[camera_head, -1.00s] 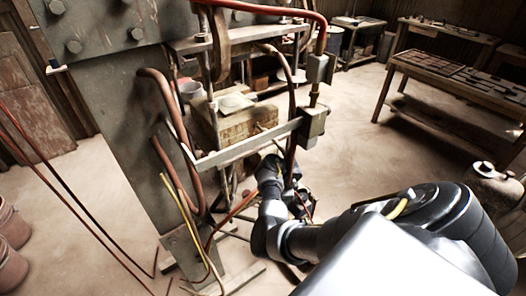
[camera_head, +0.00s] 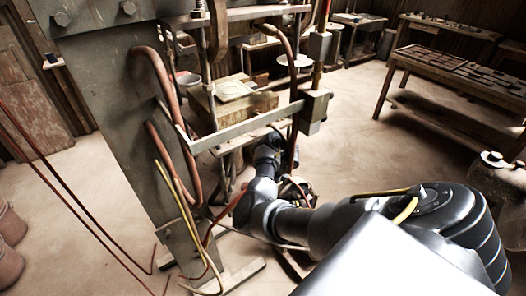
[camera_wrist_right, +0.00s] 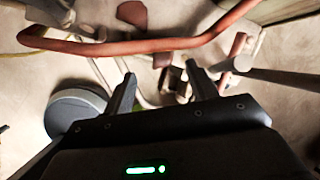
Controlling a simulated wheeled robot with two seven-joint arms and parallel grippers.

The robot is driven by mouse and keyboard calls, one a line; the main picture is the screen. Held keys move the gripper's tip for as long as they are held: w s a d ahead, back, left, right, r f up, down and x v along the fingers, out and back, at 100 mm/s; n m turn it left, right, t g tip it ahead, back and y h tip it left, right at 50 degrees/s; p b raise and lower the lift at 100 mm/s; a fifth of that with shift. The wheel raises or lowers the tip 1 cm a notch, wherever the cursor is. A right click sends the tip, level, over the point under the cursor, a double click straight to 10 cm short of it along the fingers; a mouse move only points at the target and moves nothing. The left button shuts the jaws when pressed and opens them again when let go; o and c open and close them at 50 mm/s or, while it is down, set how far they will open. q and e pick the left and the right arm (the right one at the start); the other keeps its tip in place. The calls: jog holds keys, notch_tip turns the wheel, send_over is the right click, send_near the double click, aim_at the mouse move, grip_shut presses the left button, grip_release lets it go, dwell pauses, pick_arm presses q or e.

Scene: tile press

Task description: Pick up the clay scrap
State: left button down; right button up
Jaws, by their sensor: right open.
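My right gripper (camera_wrist_right: 160,72) is open and empty in the right wrist view, its two dark fingers pointing away from the camera. A small dark reddish-brown piece (camera_wrist_right: 173,82) shows beyond and between the fingertips, apart from them. Another brown-red piece (camera_wrist_right: 132,13) shows farther up. I cannot tell whether either is the clay scrap. In the head view my right arm reaches in under the press frame, and its gripper is hidden there. A pale flat piece (camera_head: 232,90) lies on the block (camera_head: 245,108) in the press. My left gripper is out of view.
A red hose (camera_wrist_right: 130,46) crosses close in front of my right fingers. The press's metal bar (camera_head: 245,128) and hoses (camera_head: 165,95) stand around my right arm. A long table (camera_head: 455,75) with tiles stands at the right. Open floor (camera_head: 365,135) lies between.

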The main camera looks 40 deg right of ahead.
jog(key=b+x, duration=0.2)
jog(key=x, duration=0.2)
jog(key=shift+w+f, duration=0.5)
jog(key=shift+f, duration=0.05)
jog(key=shift+s, duration=0.1)
grip_shut()
jog(key=shift+r, duration=0.15)
